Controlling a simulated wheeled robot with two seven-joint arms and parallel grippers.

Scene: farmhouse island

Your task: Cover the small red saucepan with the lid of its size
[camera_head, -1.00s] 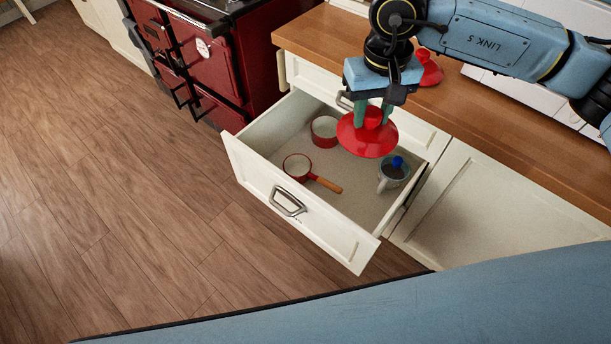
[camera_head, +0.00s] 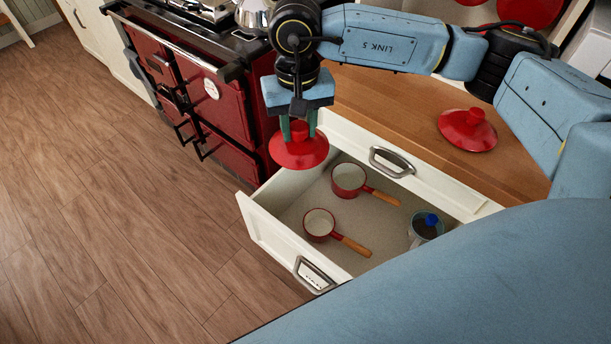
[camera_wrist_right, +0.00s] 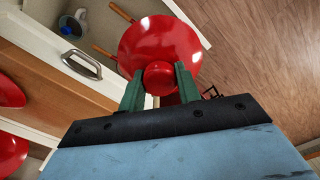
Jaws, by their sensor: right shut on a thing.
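My right gripper (camera_head: 299,124) is shut on the knob of a red lid (camera_head: 299,151). It holds the lid in the air above the back left corner of the open drawer. The held lid also fills the middle of the right wrist view (camera_wrist_right: 160,50). Two red saucepans with wooden handles sit upright and uncovered in the drawer. The smaller saucepan (camera_head: 319,223) is nearer the drawer front, and the larger saucepan (camera_head: 348,178) is behind it. A second red lid (camera_head: 467,130) lies on the wooden counter. My left gripper is not in view.
The open drawer (camera_head: 268,228) also holds a grey mug (camera_head: 424,229) with something blue on it. A dark red range cooker (camera_head: 222,110) stands left of the drawer. The wooden counter (camera_head: 390,105) lies behind it, and the floor in front is clear.

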